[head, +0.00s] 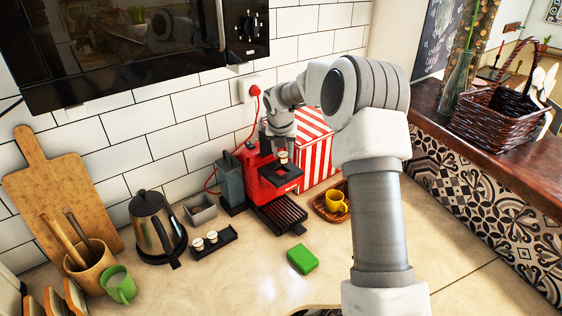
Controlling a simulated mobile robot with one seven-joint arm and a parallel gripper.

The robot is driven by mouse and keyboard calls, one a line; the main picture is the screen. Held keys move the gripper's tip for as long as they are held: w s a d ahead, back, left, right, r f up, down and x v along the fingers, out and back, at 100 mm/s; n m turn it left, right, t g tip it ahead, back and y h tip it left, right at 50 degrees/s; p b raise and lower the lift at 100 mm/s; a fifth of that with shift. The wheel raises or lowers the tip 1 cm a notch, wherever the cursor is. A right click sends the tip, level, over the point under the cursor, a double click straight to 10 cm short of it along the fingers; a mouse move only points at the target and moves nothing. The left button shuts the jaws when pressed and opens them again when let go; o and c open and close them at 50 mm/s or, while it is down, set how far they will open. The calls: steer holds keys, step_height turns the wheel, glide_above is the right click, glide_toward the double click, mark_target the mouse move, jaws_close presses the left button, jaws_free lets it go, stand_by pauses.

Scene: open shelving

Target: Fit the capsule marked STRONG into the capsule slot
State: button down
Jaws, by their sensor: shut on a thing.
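A red coffee machine (268,182) stands on the counter against the tiled wall, with a dark drip tray at its front. My gripper (283,151) is above the top of the machine and shut on a small pale capsule (284,158). The marking on this capsule is too small to read. The capsule slot is not clearly visible; the gripper is over the dark top part of the machine. Two more capsules (204,241) stand in a black holder (226,238) to the left of the machine; their markings cannot be read either.
A kettle (155,222), a grey box (200,210) and a green mug (118,285) are to the left. A green sponge (302,259) lies in front. A yellow cup (336,201) on a wooden tray and a red-striped box (313,150) are right of the machine. A microwave (130,45) hangs above.

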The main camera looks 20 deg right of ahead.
mark_target(281, 159)
steer(key=shift+w+a+f, duration=0.15)
steer(key=shift+a+f, duration=0.1)
steer(key=shift+f, duration=0.15)
steer(key=shift+f+p, duration=0.35)
steer(key=shift+f, duration=1.45)
steer(key=shift+f, duration=0.1)
steer(key=shift+c, duration=2.3)
jaws_free()
